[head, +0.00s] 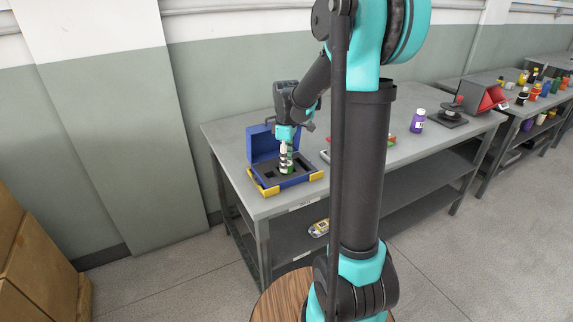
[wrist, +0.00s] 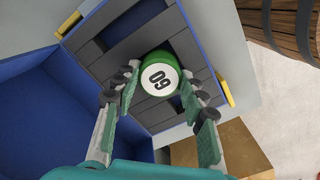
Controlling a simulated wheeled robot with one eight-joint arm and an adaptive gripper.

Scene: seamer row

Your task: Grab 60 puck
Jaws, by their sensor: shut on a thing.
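The 60 puck (wrist: 160,77) is a green cylinder with a white end face that reads 60, upside down in the wrist view. My gripper (wrist: 158,88) is shut on it, one finger on each side. In the head view my gripper (head: 285,150) points down over the open blue case (head: 262,143). The case has yellow corners and a dark foam insert (wrist: 105,68) with cut-out slots. The puck is over the insert; I cannot tell whether its lower end is still in a slot.
The case stands at the near left end of a grey table (head: 237,203) with a lower shelf. A purple bottle (head: 417,121) and a dark device (head: 449,117) stand farther right. Cardboard boxes (head: 38,262) are at left.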

